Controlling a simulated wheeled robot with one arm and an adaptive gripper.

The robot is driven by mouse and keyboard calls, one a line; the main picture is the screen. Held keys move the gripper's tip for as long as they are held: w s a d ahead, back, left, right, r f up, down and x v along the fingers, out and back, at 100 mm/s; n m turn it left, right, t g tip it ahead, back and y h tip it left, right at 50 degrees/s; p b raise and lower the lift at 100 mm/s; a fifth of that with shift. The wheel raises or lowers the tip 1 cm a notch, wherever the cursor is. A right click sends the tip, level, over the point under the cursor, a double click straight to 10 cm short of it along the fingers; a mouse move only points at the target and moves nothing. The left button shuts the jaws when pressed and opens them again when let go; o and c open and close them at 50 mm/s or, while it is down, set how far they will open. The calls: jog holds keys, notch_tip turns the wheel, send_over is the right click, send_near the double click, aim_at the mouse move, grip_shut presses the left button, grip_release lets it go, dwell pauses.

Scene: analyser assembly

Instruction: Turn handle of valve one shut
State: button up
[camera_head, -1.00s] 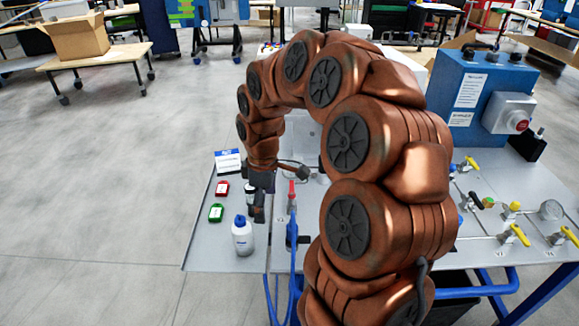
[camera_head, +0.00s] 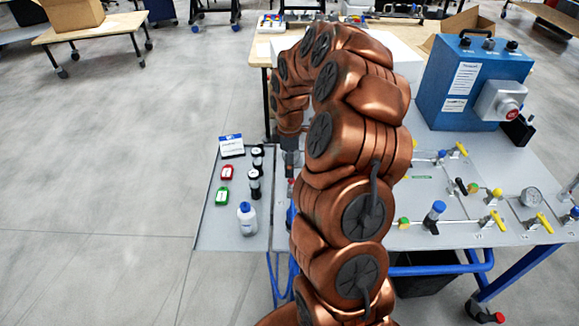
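Several valves with yellow handles sit on the grey panel table (camera_head: 450,170) on the right. One yellow valve handle (camera_head: 461,148) is at the back, another (camera_head: 497,220) is nearer the front, and a third (camera_head: 545,222) is at the right. A dark handle (camera_head: 461,187) lies between them. I cannot read which one is valve one. My gripper (camera_head: 290,163) points down at the left end of the table, left of the valves and apart from them. My arm hides much of it, so its fingers cannot be made out.
A blue box (camera_head: 470,85) with a red button stands at the back right. A round gauge (camera_head: 531,197) and a blue-topped fitting (camera_head: 435,212) stand on the panel. A white bottle (camera_head: 247,219), dark vials (camera_head: 254,183), and red (camera_head: 227,172) and green (camera_head: 222,196) items stand at the left.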

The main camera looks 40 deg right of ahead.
jog(key=shift+f+p, duration=0.45)
jog(key=shift+f, duration=1.4)
jog(key=c, duration=1.2)
